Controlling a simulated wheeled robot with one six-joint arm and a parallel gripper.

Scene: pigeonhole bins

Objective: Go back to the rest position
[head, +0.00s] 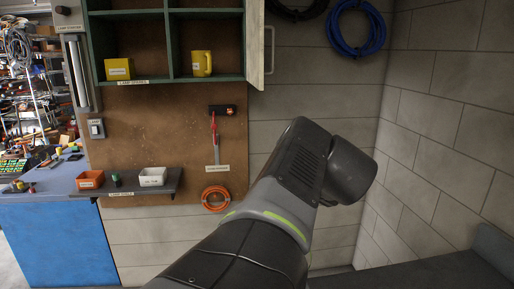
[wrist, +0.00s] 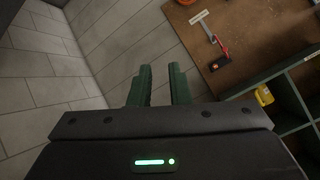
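My gripper (wrist: 161,72) shows in the wrist view as two dark green fingers with a gap between them. Nothing is between the fingers; bare block wall shows through the gap. In the head view my arm (head: 285,200) reaches up from the bottom middle and bends at its upper joint in front of the block wall. The fingers are hidden in that view. The arm appears clear of the shelves and the pegboard.
A green cabinet (head: 167,40) with an open door (head: 255,45) holds two yellow items (head: 119,69). Below, a brown board (head: 155,125) carries a hung tool (head: 217,150) and an orange coil (head: 216,198). A small shelf (head: 130,190) holds bins. A dark surface (head: 425,272) lies at right.

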